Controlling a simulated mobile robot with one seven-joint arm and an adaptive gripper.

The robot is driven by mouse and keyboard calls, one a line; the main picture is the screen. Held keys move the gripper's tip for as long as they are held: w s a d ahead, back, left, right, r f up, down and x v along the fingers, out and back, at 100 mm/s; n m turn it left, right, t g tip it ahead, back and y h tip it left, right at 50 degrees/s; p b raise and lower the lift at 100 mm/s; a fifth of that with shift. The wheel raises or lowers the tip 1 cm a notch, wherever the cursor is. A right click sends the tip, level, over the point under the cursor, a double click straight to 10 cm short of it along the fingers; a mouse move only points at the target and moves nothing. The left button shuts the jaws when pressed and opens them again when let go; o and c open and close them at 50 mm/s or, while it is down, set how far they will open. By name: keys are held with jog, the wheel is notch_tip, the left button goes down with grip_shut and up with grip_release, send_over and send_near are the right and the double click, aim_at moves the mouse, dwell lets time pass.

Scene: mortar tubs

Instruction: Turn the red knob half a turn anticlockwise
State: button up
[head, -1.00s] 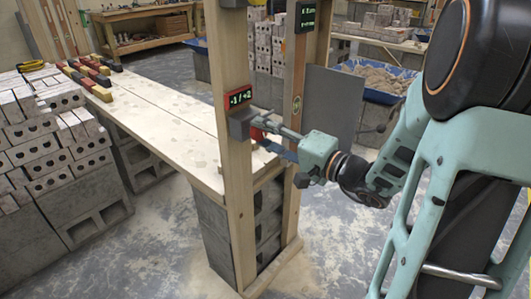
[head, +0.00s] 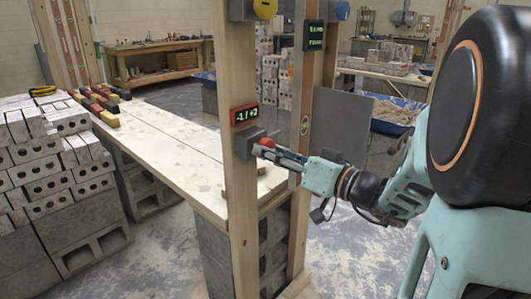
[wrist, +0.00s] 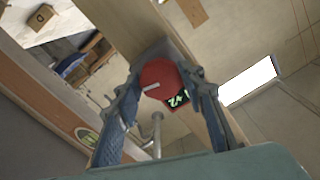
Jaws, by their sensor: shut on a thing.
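The red knob (head: 266,143) sits on a grey box on the front wooden post, just below a small display (head: 244,115) that seems to read -1 / +2. In the wrist view the round red knob (wrist: 160,80) shows a pale pointer mark on its face. My gripper (head: 277,153) reaches it from the right. In the wrist view the two fingers of my gripper (wrist: 162,92) stand on either side of the knob, shut on it. The far side of the knob and the exact contact spots are hidden.
A yellow knob (head: 265,8) and a blue knob (head: 342,11) sit higher on the posts. A long pale bench (head: 170,145) runs behind the front post. Concrete blocks (head: 85,215) are stacked at left. Floor at lower left of the post is clear.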

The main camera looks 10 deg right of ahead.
jog(key=shift+n, duration=1.1)
jog(key=o, duration=1.2)
jog(key=shift+c, duration=0.2)
jog(key=v, duration=1.2)
jog(key=shift+a, duration=0.1)
